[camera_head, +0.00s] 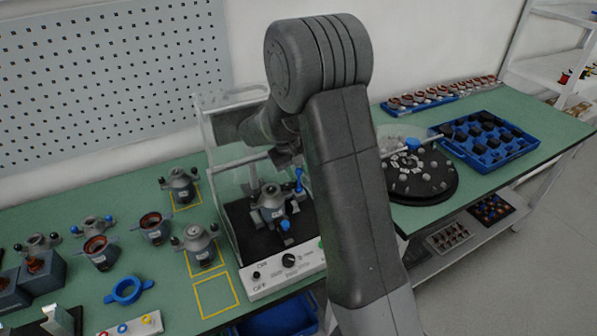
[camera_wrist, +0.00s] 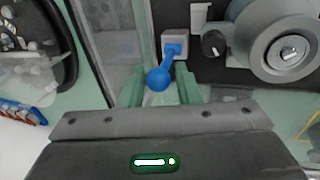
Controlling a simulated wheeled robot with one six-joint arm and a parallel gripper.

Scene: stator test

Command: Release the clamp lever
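The clamp lever (camera_wrist: 164,70) is blue with a round ball end and rises from a small grey block (camera_wrist: 175,43). In the head view the blue lever (camera_head: 299,181) stands at the right side of the test station, beside my arm. In the wrist view my gripper (camera_wrist: 160,88) has its two green fingers apart, one on each side of the ball end. Gaps show between the ball and the fingers, so it looks open and not holding. The motor unit (camera_head: 271,205) sits in the station; its grey round body (camera_wrist: 288,47) shows at the wrist view's upper right.
Clear panels (camera_head: 228,150) enclose the station, close to my arm. A white control panel (camera_head: 287,272) is in front. A black round turntable (camera_head: 425,187) and a blue tray (camera_head: 487,158) are on the right. Several motor parts stand on the green table at left.

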